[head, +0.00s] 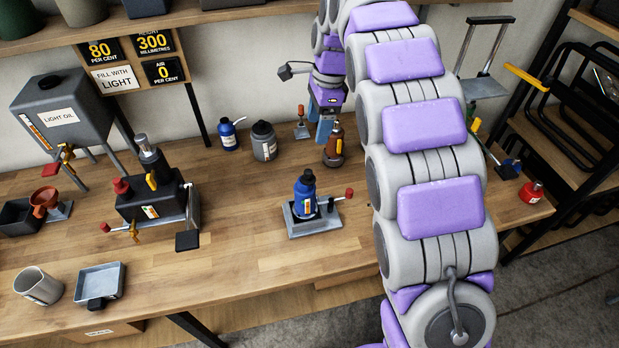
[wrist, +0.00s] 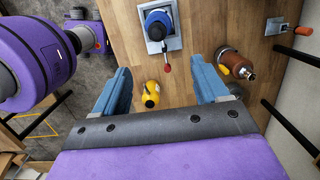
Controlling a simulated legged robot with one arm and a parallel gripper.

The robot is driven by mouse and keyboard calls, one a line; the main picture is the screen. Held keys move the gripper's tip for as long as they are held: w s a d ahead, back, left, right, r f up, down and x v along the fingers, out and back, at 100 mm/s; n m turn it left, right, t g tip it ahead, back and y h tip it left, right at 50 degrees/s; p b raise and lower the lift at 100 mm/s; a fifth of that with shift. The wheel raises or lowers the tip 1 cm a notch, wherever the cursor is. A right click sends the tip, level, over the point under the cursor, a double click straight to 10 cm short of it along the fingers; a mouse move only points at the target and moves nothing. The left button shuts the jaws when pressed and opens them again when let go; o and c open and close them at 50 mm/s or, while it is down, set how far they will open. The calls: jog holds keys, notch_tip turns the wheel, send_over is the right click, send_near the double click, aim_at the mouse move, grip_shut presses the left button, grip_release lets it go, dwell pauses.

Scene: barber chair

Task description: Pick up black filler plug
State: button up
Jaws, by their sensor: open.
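No part is clearly labelled as the black filler plug. A blue bottle jack (head: 305,203) with a black top (head: 308,176) stands upright on a grey base plate (head: 297,229), with a small black piece (head: 331,205) at its right side. The jack also shows at the top of the wrist view (wrist: 158,22), with a red-tipped lever (wrist: 167,67). My gripper (head: 324,130) is above the back of the bench, behind the jack. In the wrist view my gripper (wrist: 158,68) has its blue fingers wide apart with nothing gripped between them.
A brown bottle (head: 333,147) stands close to my gripper. A yellow bottle (wrist: 151,94) shows between the fingers in the wrist view, below them. A grey can (head: 264,142) and a blue can (head: 228,136) stand left. A black pump unit (head: 150,200) stands farther left.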

jog(key=b, duration=0.2)
send_near(308, 171)
jog(key=f, duration=0.3)
jog(key=a+f, duration=0.1)
jog(key=f, duration=0.1)
jog(key=shift+w+f, duration=0.2)
jog(key=f, duration=0.3)
jog(key=f+b, duration=0.1)
jog(key=f, duration=0.1)
jog(key=shift+s+a, duration=0.35)
jog(key=shift+s, duration=0.05)
jog(key=shift+r, duration=0.1)
jog(key=c, duration=1.2)
